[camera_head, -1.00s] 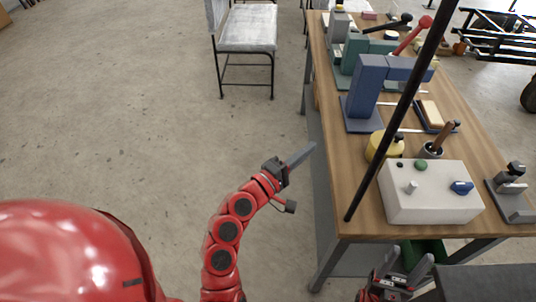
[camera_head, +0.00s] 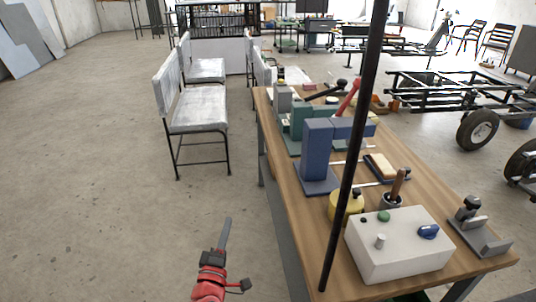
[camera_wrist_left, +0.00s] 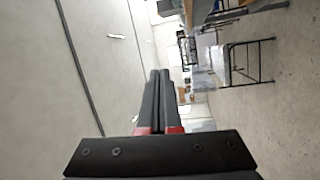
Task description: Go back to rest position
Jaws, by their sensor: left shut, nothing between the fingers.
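My left gripper (camera_head: 226,236) is low in the head view, over the floor to the left of the workbench. Its fingers point up and away in the picture. In the left wrist view the two dark fingers (camera_wrist_left: 158,95) lie together, shut with nothing between them. It touches nothing. My right gripper does not show in the head view now. The workbench (camera_head: 436,190) holds a blue press (camera_head: 318,155), a green press (camera_head: 300,118), a white control box (camera_head: 385,255) and a yellow pot (camera_head: 338,209).
Pale metal chairs (camera_head: 198,110) stand left of the workbench. A wheeled frame (camera_head: 440,95) is at the right. The floor (camera_head: 90,190) on the left is clear.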

